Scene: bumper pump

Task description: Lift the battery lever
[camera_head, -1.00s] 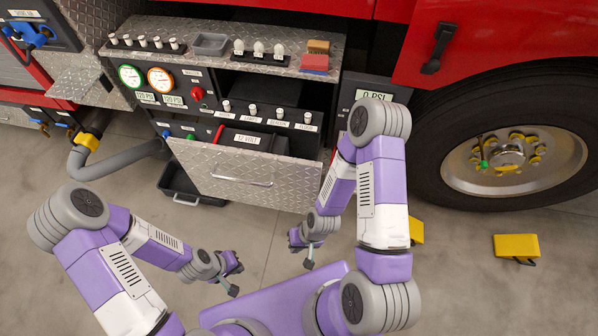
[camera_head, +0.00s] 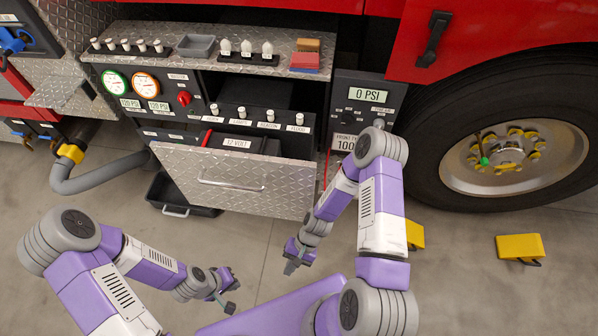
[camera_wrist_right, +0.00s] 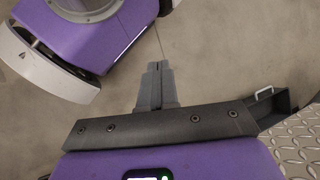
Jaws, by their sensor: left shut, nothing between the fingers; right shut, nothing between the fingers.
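A red lever-like part (camera_head: 207,137) shows beside the 12 VOLT label (camera_head: 238,143), behind the top edge of a diamond-plate drawer front (camera_head: 280,190). I take it for the battery lever, but most of it is hidden and no label names it. My left gripper (camera_head: 230,307) is shut and empty, low over the floor in front of the truck. My right gripper (camera_head: 290,268) is shut and empty, below and in front of the drawer front, apart from it. In the right wrist view its closed fingers (camera_wrist_right: 157,66) point over bare floor.
A panel with gauges (camera_head: 146,85), a red knob (camera_head: 184,98) and several switches sits above the drawer. A shelf above holds a grey tray (camera_head: 196,47) and red and tan blocks. A black bin (camera_head: 205,211) lies below. Yellow chocks (camera_head: 519,247) and a wheel stand right.

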